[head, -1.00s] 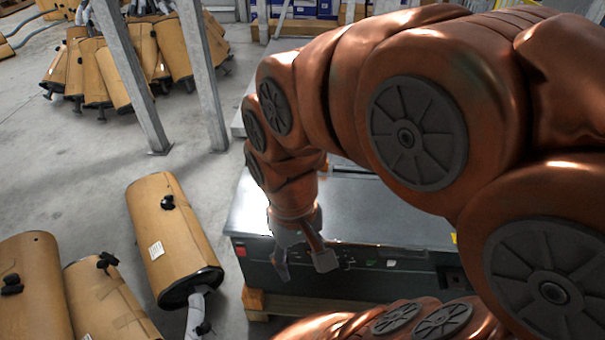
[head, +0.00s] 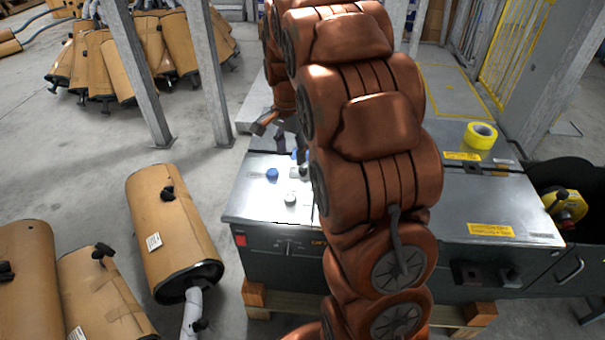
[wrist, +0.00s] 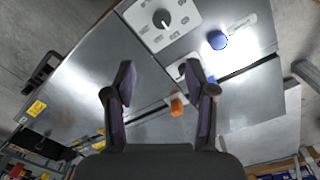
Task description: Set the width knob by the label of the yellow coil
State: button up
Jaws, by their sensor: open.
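The yellow coil (head: 481,135) lies flat on the right part of the grey metal bench machine's top (head: 480,200); no label on it is readable. Near the left end of the top are a blue knob (head: 272,174) and a pale knob (head: 291,198). The wrist view shows a dial knob (wrist: 162,18) on a white marked plate, a blue knob (wrist: 217,40) and an orange knob (wrist: 177,104). I cannot tell which is the width knob. My gripper (wrist: 159,68) is open and empty above the top; in the head view my arm partly hides this area.
Brown mufflers (head: 172,230) lie on the floor at left, with a pile (head: 140,55) behind. A black reel with a yellow part (head: 566,208) is at the right end. Yellow warning labels (head: 490,230) mark the top.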

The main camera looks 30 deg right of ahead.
aim_at(303, 168)
jog(key=w+d+f+m, duration=0.1)
jog(key=w+d+f, duration=0.1)
jog(key=d, duration=0.1)
jog(key=w+d+f+m+b, duration=0.1)
jog(key=w+d+f+m, duration=0.1)
jog(key=f, duration=0.1)
jog(key=w+d+f+m+b, duration=0.1)
jog(key=w+d+f, duration=0.2)
jog(key=shift+w+d+f+m, duration=0.1)
jog(key=shift+d+m, duration=0.2)
jog(key=shift+m, duration=0.1)
jog(key=shift+f, duration=3.8)
jog(key=shift+c, duration=0.2)
jog(key=c, duration=1)
jog(key=shift+a, duration=0.15)
grip_shut()
